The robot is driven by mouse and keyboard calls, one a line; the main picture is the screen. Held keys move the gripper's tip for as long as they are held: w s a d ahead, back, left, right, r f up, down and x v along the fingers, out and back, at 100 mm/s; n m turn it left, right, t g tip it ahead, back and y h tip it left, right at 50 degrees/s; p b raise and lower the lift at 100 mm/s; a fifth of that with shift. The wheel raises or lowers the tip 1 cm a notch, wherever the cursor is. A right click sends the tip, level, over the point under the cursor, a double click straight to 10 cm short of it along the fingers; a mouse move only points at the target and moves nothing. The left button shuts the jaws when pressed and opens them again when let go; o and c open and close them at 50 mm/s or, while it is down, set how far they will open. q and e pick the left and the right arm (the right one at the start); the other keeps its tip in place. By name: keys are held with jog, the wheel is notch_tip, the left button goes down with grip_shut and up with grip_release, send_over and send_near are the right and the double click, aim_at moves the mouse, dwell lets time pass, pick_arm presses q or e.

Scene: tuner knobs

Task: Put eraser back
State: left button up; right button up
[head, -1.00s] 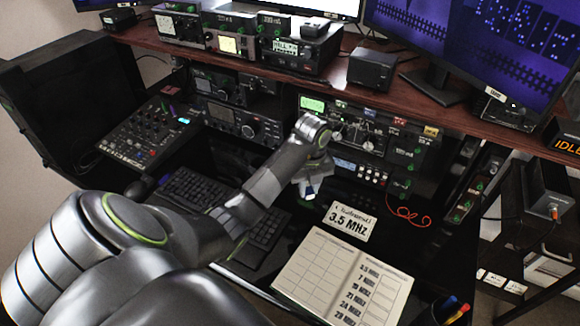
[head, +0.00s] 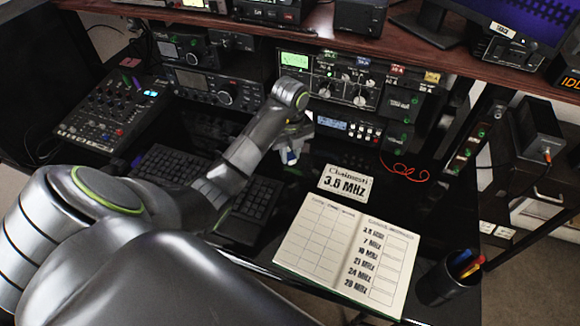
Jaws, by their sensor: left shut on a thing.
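My left gripper (head: 293,148) hangs over the black desk in front of the tuner, at the end of my arm reaching in from the left. It is shut on a small white and blue thing that looks like the eraser (head: 290,157), mostly hidden by the gripper and wrist. The held thing appears a little above the desk, left of the white frequency card (head: 345,183); I cannot tell the exact gap. My right gripper is not in view.
An open notebook (head: 330,242) lies in front of the card. A black pen cup (head: 440,285) stands at the right front. A keyboard (head: 165,168) is partly behind my arm. The tuner with knobs (head: 345,85) stands at the back. A red cable (head: 405,170) lies at right.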

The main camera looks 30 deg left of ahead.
aim_at(290, 157)
pick_arm(q)
notch_tip(290, 157, down, 4)
jog(key=shift+f, duration=0.25)
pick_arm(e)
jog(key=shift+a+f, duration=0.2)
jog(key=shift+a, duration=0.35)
pick_arm(q)
jog(key=shift+f, duration=0.1)
jog(key=o, duration=0.9)
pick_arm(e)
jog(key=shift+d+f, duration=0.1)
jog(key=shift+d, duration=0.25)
